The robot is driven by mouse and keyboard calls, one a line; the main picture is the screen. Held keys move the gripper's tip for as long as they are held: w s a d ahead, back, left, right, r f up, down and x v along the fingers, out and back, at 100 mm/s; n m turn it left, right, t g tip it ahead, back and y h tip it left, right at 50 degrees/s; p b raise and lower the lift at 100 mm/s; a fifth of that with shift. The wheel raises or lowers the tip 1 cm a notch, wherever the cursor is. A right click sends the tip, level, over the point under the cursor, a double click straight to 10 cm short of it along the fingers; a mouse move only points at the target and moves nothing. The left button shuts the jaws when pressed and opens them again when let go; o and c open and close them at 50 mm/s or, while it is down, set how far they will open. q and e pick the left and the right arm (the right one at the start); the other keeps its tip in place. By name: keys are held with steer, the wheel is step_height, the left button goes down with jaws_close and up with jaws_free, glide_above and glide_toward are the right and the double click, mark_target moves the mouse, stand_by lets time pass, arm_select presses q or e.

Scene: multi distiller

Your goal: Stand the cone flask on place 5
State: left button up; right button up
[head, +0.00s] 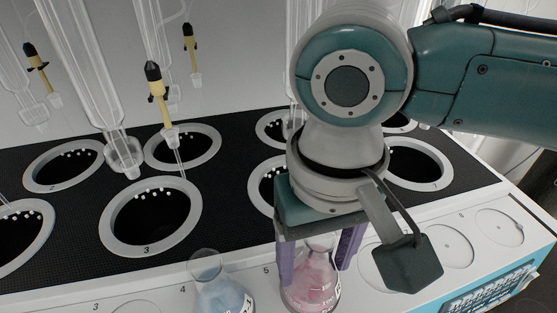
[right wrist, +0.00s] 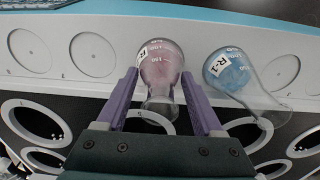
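A cone flask with pink liquid (head: 311,286) is upright at the place marked 5 on the white front ledge. It also shows in the right wrist view (right wrist: 161,68). I cannot tell whether its base touches the ledge. My right gripper (head: 318,262) is above it, purple fingers pointing down on both sides of the neck; the right wrist view (right wrist: 160,85) shows gaps between the neck and the fingers. Place 5's disc is hidden under the flask. A second cone flask with blue liquid (head: 220,288) stands at the place marked 4. My left gripper is not in view.
Empty round places show on the ledge at 3 (head: 136,307) and at the right (head: 498,227). Behind the ledge, a black deck holds several white-rimmed wells (head: 112,245). Glass tubes (head: 122,155) and yellow-bodied droppers (head: 157,92) hang above it. The blue flask is close beside my gripper.

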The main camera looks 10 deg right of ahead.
steer(key=o, duration=0.3)
step_height(320, 180, up, 12)
steer(key=shift+r+p, duration=0.15)
steer(key=shift+p, duration=0.35)
